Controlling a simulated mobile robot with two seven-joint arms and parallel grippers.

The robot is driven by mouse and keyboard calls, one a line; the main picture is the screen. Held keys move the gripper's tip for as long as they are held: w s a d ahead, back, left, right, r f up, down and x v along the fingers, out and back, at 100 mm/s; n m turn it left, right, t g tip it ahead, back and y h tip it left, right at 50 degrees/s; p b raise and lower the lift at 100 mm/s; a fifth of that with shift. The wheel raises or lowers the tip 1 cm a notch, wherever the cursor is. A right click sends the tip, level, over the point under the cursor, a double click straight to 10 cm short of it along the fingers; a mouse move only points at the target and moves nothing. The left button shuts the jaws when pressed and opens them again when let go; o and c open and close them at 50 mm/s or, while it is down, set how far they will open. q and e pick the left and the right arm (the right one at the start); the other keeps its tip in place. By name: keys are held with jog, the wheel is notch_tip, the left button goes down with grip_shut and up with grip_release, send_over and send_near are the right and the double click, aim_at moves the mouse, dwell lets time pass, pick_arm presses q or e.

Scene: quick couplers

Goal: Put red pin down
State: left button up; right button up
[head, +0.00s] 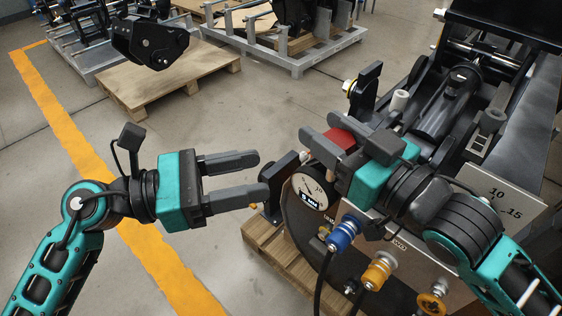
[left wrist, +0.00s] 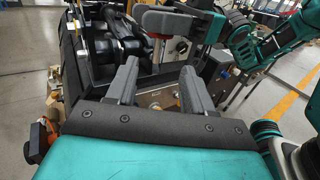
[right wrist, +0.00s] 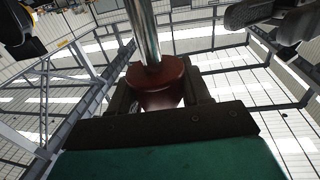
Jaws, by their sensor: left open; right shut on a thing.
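The red pin has a red grip (head: 342,138) that shows between the fingers of my right gripper (head: 328,146) in the head view. In the right wrist view my right gripper (right wrist: 158,95) is shut on the red grip (right wrist: 158,82), and a shiny steel shaft runs up from it. In the head view the shaft is mostly hidden. My left gripper (head: 260,176) is open and empty, left of the round gauge (head: 309,192). Its two spread fingers (left wrist: 160,88) also show in the left wrist view.
A coupler machine with a panel and blue (head: 344,234) and orange (head: 378,270) hose couplings fills the right side. A sign (head: 500,196) stands at far right. A wooden pallet (head: 168,84) lies at the back left under a dark attachment (head: 150,42). The floor at left is clear.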

pick_arm(q)
jog(key=x, duration=1.2)
jog(key=c, duration=0.7)
jog(key=shift+c, duration=0.6)
pick_arm(e)
jog(key=o, duration=1.4)
